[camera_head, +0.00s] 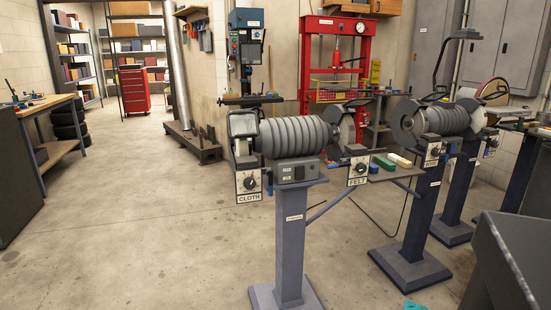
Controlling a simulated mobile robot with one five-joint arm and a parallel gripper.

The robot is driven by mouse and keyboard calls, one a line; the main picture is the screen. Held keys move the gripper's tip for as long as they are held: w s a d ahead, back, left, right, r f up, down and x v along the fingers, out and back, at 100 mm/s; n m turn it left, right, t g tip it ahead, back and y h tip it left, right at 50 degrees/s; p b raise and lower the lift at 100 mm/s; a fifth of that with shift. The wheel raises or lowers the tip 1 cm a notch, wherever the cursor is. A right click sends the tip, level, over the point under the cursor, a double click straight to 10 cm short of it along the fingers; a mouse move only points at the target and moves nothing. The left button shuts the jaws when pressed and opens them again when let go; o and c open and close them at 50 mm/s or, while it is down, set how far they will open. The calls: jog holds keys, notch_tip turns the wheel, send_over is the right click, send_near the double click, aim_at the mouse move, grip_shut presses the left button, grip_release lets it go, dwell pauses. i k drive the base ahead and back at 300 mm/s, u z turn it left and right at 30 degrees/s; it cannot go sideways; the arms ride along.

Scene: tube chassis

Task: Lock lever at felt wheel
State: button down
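A grey pedestal polishing machine (295,140) stands in the middle, on a blue-grey column. Its left plate reads CLOTH (249,186) and its right plate reads FELT (357,172). Each plate carries a dark round knob or lever; at this size I cannot tell how the one on the FELT plate (359,167) is set. A pale wheel (346,128) under a dark guard sits at the machine's right end, above the FELT plate. My gripper is not in view.
A shelf right of the FELT plate bears green and cream bars (400,159). A second pedestal machine (440,120) stands to the right. A dark grey block (515,262) fills the lower right corner. Open concrete floor (150,230) lies left of the column.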

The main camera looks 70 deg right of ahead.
aim_at(333, 166)
jog(key=u, duration=0.35)
jog(key=k, duration=1.4)
jog(key=z, duration=0.2)
jog(key=i, duration=0.55)
jog(key=z, duration=0.7)
jog(key=i, duration=0.7)
jog(key=z, duration=0.05)
